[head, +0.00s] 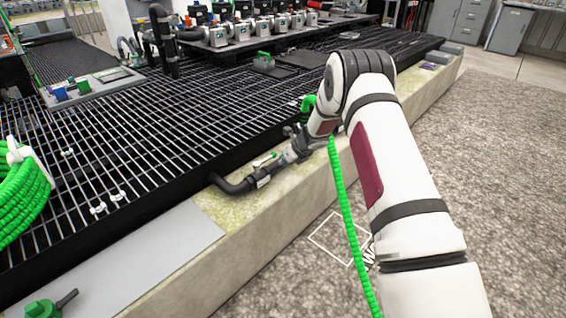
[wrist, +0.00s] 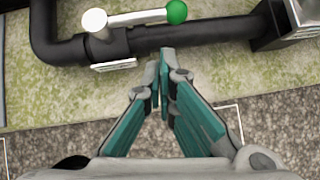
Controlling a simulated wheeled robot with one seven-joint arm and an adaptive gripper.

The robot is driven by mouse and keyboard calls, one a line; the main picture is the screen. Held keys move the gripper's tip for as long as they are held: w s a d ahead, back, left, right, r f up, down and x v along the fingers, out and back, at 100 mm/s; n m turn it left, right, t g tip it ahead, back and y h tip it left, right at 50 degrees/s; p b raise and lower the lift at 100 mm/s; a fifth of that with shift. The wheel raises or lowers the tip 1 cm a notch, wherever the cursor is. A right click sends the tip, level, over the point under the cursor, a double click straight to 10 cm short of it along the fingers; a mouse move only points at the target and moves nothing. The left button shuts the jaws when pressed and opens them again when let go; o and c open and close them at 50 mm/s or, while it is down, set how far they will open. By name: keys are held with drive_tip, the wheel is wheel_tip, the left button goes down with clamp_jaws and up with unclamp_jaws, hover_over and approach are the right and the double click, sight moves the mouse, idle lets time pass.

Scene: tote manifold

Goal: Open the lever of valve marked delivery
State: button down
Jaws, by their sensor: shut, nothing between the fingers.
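A black pipe (wrist: 205,36) with an elbow lies on the stone ledge; it also shows in the head view (head: 236,185). On it is a valve with a silver lever (wrist: 137,18) ending in a green ball knob (wrist: 177,12). The lever runs nearly along the pipe, tilted slightly from it. A white tag (wrist: 113,66) hangs on the pipe below the lever pivot; its writing cannot be read. My gripper (wrist: 161,68) is shut and empty, its teal fingertips just below the pipe near the knob.
A black grating (head: 130,150) lies behind the ledge (head: 285,210). A green hose (head: 345,205) hangs over the ledge edge, and a coiled green hose (head: 20,190) is at far left. Several valve blocks (head: 240,30) stand at the back. The floor (head: 480,150) at right is clear.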

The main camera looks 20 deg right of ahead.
drive_tip(key=d+p+v, duration=0.1)
drive_tip(key=v, duration=0.7)
drive_tip(key=shift+p, duration=0.3)
drive_tip(key=shift+w, duration=0.15)
